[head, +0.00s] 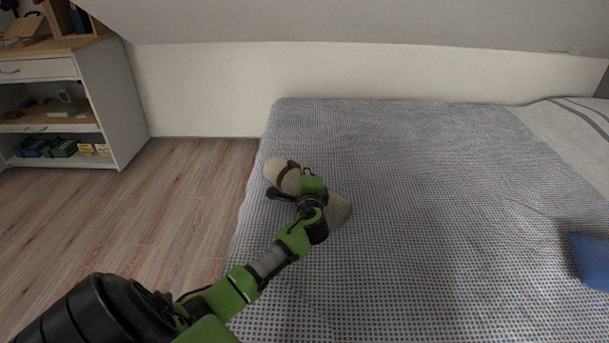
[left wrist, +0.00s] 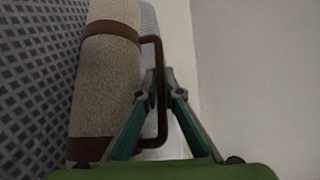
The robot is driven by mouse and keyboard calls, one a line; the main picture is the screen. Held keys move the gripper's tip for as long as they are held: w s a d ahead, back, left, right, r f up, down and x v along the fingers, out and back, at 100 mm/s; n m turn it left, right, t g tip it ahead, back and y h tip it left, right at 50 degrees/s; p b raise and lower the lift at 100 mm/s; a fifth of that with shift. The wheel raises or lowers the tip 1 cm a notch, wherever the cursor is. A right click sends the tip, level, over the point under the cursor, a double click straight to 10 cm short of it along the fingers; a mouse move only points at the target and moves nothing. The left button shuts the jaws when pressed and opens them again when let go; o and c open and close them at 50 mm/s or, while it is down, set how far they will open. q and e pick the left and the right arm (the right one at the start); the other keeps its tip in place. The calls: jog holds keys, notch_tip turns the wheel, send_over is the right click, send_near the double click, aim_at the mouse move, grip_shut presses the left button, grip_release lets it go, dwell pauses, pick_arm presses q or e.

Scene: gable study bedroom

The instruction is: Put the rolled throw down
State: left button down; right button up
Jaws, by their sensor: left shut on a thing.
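The rolled throw (head: 338,211) is a beige, fleecy roll with brown straps, at the left part of the bed (head: 420,180) in the head view. My left gripper (head: 297,187) is over its middle and hides part of it. In the left wrist view the throw (left wrist: 105,90) shows two brown straps and a brown carry handle (left wrist: 161,120). There my left gripper (left wrist: 159,85) has its fingers closed together on the handle, beside the roll. I cannot tell whether the roll touches the bed cover or hangs just above it. My right gripper is not in view.
The bed has a grey patterned cover with wide free room to the right of the throw. A blue cushion (head: 590,260) lies at the right edge. Wooden floor (head: 175,195) is clear left of the bed. A white shelf unit (head: 110,100) stands at the back left.

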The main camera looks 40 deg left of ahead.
pick_arm(q)
jog(key=shift+r, duration=0.2)
jog(key=shift+f, duration=0.15)
jog(key=c, duration=2.2)
grip_release()
jog(key=shift+s, duration=0.1)
jog(key=shift+f, duration=0.1)
